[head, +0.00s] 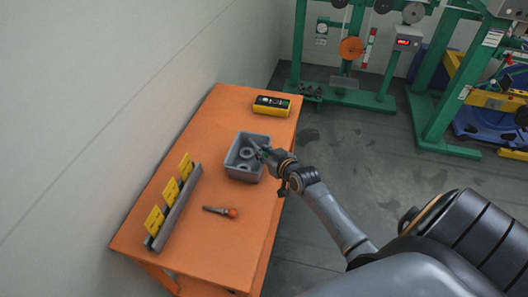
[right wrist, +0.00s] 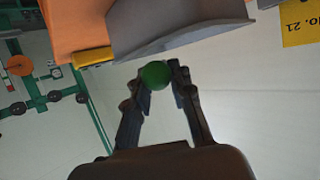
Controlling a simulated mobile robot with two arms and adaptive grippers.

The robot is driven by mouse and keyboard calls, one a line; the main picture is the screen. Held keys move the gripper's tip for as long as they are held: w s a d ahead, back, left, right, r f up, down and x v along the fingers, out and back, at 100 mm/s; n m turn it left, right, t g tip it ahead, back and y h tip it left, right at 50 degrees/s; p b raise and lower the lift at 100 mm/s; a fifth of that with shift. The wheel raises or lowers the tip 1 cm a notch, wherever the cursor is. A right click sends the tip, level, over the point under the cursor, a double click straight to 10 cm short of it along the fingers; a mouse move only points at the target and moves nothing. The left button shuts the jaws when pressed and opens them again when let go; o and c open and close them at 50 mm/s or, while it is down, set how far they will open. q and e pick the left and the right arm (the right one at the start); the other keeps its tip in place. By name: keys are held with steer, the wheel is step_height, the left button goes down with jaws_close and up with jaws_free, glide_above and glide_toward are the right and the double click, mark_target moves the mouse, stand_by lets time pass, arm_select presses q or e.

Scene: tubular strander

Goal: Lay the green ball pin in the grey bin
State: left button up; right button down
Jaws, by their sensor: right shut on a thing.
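The grey bin (head: 241,175) stands on the orange table near its right edge, with several grey rings in it. My right gripper (head: 266,154) is over the bin's right side, its arm reaching in from the lower right. It is shut on the green ball pin, whose green ball (right wrist: 154,74) shows between the fingertips (right wrist: 160,78) in the right wrist view. In the head view the pin is small and mostly hidden by the gripper. The bin's grey wall (right wrist: 180,25) is just beyond the fingers in the right wrist view. My left gripper is not in view.
A grey rack (head: 177,208) with yellow tags stands at the left, and a yellow-black device (head: 271,105) at the back. Green machine frames (head: 345,95) stand beyond.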

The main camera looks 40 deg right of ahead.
steer(key=shift+f+b, duration=0.35)
steer(key=shift+f, duration=0.2)
steer(key=c, duration=1.2)
jaws_free()
steer(key=shift+r, duration=0.1)
steer(key=shift+r+p, duration=0.3)
steer(key=shift+s+r, duration=0.2)
steer(key=shift+r, duration=0.1)
steer(key=b+v, duration=0.1)
steer(key=v, duration=1)
steer(key=shift+s+r, duration=0.15)
steer(key=shift+s, duration=0.1)
